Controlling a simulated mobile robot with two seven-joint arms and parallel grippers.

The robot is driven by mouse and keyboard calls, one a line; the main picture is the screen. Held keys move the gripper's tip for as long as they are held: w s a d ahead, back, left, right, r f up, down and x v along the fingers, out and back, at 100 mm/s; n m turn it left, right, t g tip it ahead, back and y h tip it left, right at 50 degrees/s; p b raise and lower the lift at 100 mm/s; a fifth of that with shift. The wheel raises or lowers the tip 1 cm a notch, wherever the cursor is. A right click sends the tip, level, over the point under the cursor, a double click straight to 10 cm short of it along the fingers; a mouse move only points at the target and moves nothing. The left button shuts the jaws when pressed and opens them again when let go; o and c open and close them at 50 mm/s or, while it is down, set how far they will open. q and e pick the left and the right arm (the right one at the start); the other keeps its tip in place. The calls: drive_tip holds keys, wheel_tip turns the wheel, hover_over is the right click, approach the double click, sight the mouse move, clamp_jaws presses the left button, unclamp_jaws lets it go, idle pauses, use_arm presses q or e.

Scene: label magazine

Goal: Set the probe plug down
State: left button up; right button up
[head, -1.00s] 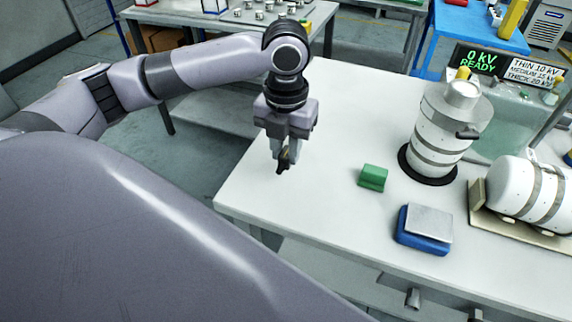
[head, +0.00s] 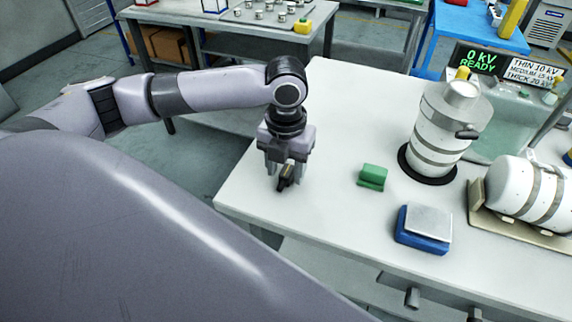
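My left gripper (head: 285,178) points down at the left part of the white table (head: 330,130). A small dark probe plug with a tan part (head: 287,175) is between its fingers, and the fingers appear shut on it. The plug's lower end is at or close above the table top; I cannot tell whether it touches. My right gripper is not in view.
A green block (head: 372,178) lies to the right of the gripper. Further right are a blue-and-white pad (head: 423,228), an upright white cylinder (head: 440,130) on a black base and a lying white cylinder (head: 522,195). The table around the gripper is clear.

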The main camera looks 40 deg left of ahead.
sight(286, 172)
use_arm(q)
drive_tip(key=shift+r, duration=0.15)
wheel_tip(286, 172, up, 12)
idle(0.6)
idle(0.4)
